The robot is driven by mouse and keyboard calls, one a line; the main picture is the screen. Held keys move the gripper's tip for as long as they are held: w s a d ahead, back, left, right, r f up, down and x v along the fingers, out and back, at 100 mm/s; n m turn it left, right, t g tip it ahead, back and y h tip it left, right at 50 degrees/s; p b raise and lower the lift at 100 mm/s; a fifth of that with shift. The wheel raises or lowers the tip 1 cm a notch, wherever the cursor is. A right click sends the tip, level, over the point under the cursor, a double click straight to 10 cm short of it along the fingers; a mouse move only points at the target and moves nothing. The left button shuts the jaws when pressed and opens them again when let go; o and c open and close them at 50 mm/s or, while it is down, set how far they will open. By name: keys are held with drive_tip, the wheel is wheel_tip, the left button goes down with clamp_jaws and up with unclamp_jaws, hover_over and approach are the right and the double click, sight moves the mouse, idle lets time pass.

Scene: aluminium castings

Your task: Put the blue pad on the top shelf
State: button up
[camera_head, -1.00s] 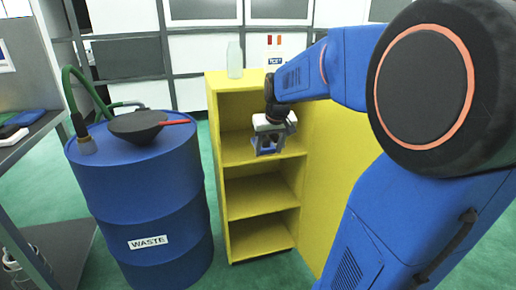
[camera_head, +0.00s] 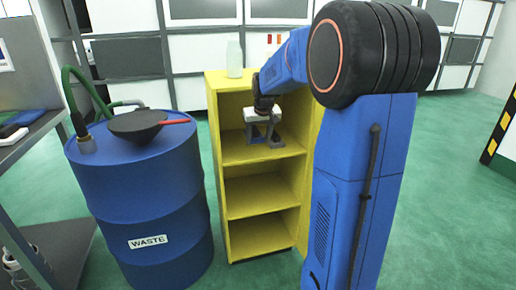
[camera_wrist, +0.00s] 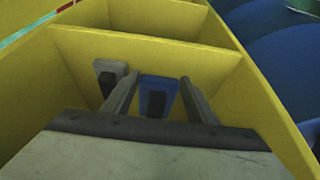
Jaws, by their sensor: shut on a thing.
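My gripper (camera_head: 264,140) is inside the top compartment of the yellow shelf unit (camera_head: 259,150), with its fingers pointing down. In the wrist view my gripper (camera_wrist: 159,82) has a blue pad (camera_wrist: 146,83) with a dark middle between its two fingers, and is shut on it. In the head view the pad is too small and hidden to make out clearly. I cannot tell whether it touches the shelf board. A grey piece (camera_wrist: 108,68) with a dark part lies just outside the left finger in the wrist view.
A pale bottle (camera_head: 235,58) stands on top of the unit. A blue waste drum (camera_head: 140,215) with a dark funnel (camera_head: 137,122) stands left of it. Two lower compartments look empty.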

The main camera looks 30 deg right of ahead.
drive_tip(key=shift+f, duration=1.9)
drive_tip(key=shift+w+f, duration=0.15)
drive_tip(key=shift+f, duration=0.25)
drive_tip(key=o, duration=1.2)
drive_tip(key=shift+f, duration=0.1)
